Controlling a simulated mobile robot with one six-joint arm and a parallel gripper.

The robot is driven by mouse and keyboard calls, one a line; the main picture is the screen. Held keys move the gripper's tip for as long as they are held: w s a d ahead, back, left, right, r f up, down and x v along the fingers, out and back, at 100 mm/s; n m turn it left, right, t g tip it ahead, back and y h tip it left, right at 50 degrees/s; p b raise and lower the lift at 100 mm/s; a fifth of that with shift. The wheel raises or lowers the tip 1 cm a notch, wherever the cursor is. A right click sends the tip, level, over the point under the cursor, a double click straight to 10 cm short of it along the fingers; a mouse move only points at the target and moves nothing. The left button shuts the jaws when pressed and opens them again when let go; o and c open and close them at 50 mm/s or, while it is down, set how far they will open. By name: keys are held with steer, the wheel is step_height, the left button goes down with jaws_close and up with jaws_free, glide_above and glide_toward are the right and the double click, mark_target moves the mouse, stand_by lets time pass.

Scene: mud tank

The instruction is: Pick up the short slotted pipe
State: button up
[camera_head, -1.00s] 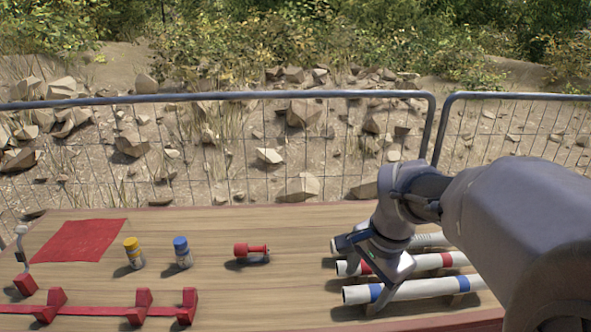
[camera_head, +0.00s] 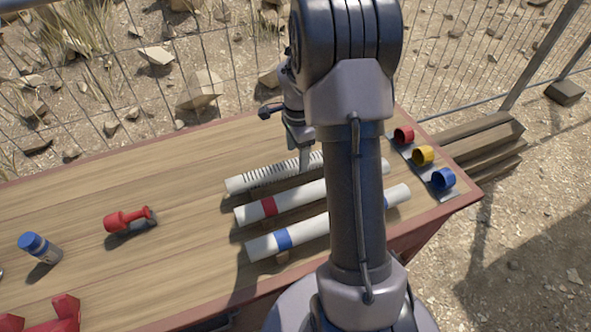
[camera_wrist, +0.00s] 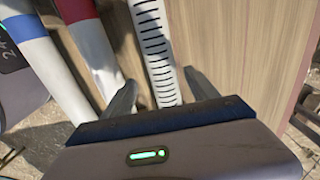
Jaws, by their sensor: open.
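The short slotted pipe (camera_head: 262,176) is white with a row of dark slots. It lies at the back of a row of pipes on the wooden table, and its right part is hidden behind my arm. In the wrist view the slotted pipe (camera_wrist: 154,42) runs up between my two fingers. My gripper (camera_wrist: 160,88) is open, with one finger on each side of the pipe. In the head view my gripper (camera_head: 304,158) points down at the slotted pipe. I cannot tell whether the fingers touch it.
A white pipe with a red band (camera_head: 300,196) lies close in front, then one with a blue band (camera_head: 310,230). Red, yellow and blue rings (camera_head: 423,156) stand at the right table edge. A red tool (camera_head: 128,222) and a blue-capped bottle (camera_head: 40,248) stand left.

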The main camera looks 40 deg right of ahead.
mark_target(297, 161)
step_height(297, 161, down, 6)
steer(key=b, duration=0.3)
steer(key=shift+w+d+r, duration=0.1)
steer(key=shift+w, duration=0.05)
steer(key=shift+r, duration=0.2)
steer(key=shift+c, duration=0.7)
jaws_close()
